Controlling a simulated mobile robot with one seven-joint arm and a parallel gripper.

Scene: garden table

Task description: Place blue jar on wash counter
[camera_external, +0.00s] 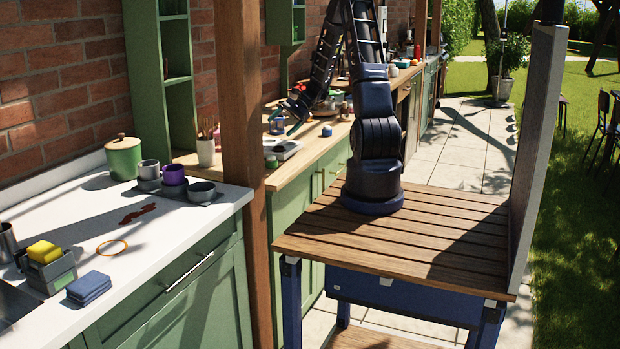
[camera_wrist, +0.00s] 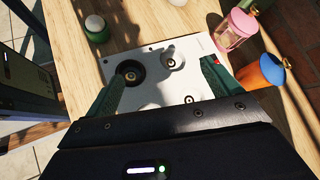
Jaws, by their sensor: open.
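The wash counter (camera_external: 175,222) is the white worktop at the left of the outside view, with part of a sink at its left edge. My gripper (camera_external: 287,122) is over the wooden counter behind the post. In the wrist view my gripper (camera_wrist: 160,88) has its two green fingers wide apart, with nothing between them but the white hob below. A small blue and orange vessel (camera_wrist: 260,76) stands right of the right finger. A small bluish container (camera_external: 277,126) shows by the fingers in the outside view. I cannot tell whether either is the blue jar.
A pink jar (camera_wrist: 235,30) and a white-topped green container (camera_wrist: 96,28) stand by the hob (camera_wrist: 150,92). The wash counter holds a green lidded pot (camera_external: 123,158), cups, a caddy (camera_external: 48,272) and blue cloths (camera_external: 88,287). Its front right is clear. A wooden post (camera_external: 242,150) stands between the counters.

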